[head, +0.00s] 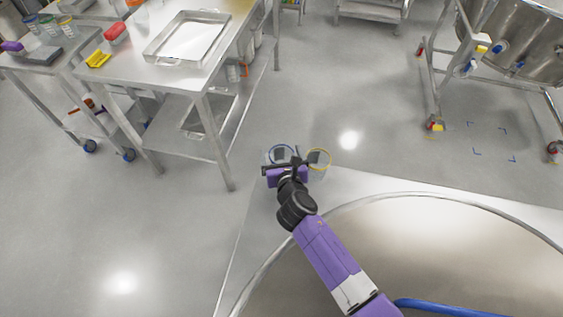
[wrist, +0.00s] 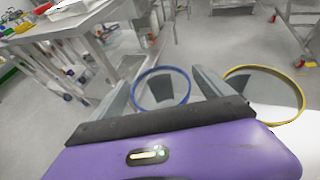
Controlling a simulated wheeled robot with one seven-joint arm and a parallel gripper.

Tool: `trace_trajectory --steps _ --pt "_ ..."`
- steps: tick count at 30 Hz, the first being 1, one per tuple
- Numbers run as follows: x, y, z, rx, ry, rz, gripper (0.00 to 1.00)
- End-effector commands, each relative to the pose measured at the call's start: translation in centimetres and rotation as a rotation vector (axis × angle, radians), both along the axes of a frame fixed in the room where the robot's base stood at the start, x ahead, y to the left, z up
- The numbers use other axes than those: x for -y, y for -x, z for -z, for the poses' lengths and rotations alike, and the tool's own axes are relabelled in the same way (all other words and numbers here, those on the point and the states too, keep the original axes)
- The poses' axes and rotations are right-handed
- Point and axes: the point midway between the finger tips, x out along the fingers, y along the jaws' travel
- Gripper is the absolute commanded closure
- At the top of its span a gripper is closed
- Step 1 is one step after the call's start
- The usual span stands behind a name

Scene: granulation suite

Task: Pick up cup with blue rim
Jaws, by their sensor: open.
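The cup with the blue rim (head: 280,152) stands on the corner of the light work surface in the head view, partly hidden by my gripper. In the wrist view its blue rim (wrist: 161,70) lies between my two fingers. My gripper (head: 287,163) is open, with one finger on each side of the blue-rimmed cup in the wrist view (wrist: 160,92). I cannot tell whether the fingers touch it. A clear cup with a yellow rim (head: 319,157) stands just to the right, and it also shows in the wrist view (wrist: 264,98), close beside the right finger.
A large round metal vessel (head: 420,240) with a blue tube (head: 450,308) fills the lower right. A steel table (head: 130,62) with a tray (head: 188,38) stands at the upper left. A wheeled steel tank (head: 520,45) is at the upper right. Open floor lies between.

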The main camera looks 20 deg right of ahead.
Motion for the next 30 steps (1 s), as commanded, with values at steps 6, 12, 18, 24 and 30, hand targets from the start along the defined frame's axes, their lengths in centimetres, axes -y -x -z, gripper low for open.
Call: trace_trajectory --steps 6,12,18,24,30 --pt "0.5 -2.1 1.0 0.0 -0.001 0.0 0.1" --pt "0.6 -2.3 1.1 0.0 -0.001 0.0 0.1" --pt "0.6 -2.3 1.1 0.0 -0.001 0.0 0.35" --pt "0.6 -2.2 1.1 0.0 -0.001 0.0 0.74" --pt "0.6 -2.3 1.0 0.0 -0.001 0.0 0.74"
